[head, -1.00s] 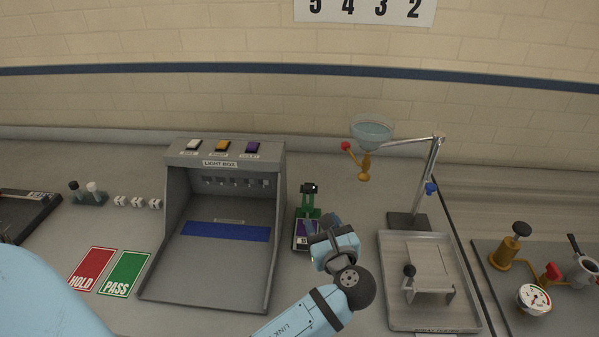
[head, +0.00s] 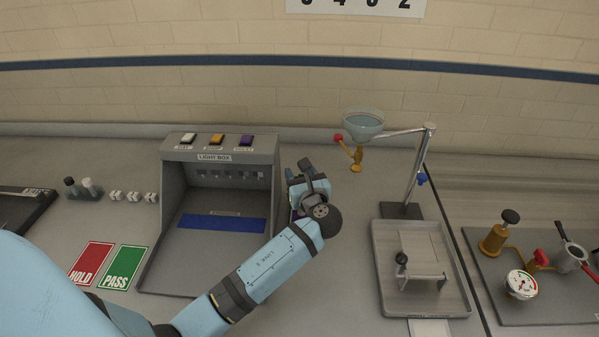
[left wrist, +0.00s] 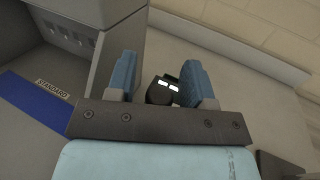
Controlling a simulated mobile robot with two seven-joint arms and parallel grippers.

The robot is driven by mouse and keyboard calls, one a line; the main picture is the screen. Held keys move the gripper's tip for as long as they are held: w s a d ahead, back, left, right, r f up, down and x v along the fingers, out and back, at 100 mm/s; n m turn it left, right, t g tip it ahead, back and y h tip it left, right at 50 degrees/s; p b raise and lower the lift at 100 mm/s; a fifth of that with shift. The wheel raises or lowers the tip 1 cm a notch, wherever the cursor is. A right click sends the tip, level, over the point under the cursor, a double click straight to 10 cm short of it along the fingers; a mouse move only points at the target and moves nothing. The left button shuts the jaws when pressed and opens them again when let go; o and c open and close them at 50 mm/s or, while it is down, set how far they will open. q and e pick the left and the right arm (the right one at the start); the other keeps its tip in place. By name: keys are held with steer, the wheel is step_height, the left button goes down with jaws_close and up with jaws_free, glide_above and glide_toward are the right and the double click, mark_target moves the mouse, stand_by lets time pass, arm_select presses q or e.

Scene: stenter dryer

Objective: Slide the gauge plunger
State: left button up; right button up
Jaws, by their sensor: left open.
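The gauge is mostly hidden behind my left arm in the head view. Only a bit of its dark purple base may show beside the wrist. My left gripper (left wrist: 158,78) is open, with a finger on each side of that block. I cannot tell whether either finger touches it. In the head view the left gripper (head: 307,182) is just right of the light box. My right gripper is not in view.
The grey light box (head: 270,170) stands close on the left. A metal tray (head: 385,285) and a stand with a glass funnel (head: 363,125) are to the right. Red HOLD (head: 91,262) and green PASS (head: 122,267) cards lie at the left front.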

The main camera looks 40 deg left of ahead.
arm_select(q)
steer(key=shift+a, duration=0.15)
steer(key=shift+c, duration=0.5)
jaws_close()
steer(key=shift+f, duration=1)
steer(key=shift+o, duration=0.5)
jaws_free()
steer(key=shift+s+d, duration=0.1)
steer(key=shift+d, duration=0.15)
steer(key=b+v, duration=0.1)
steer(key=v, duration=1.2)
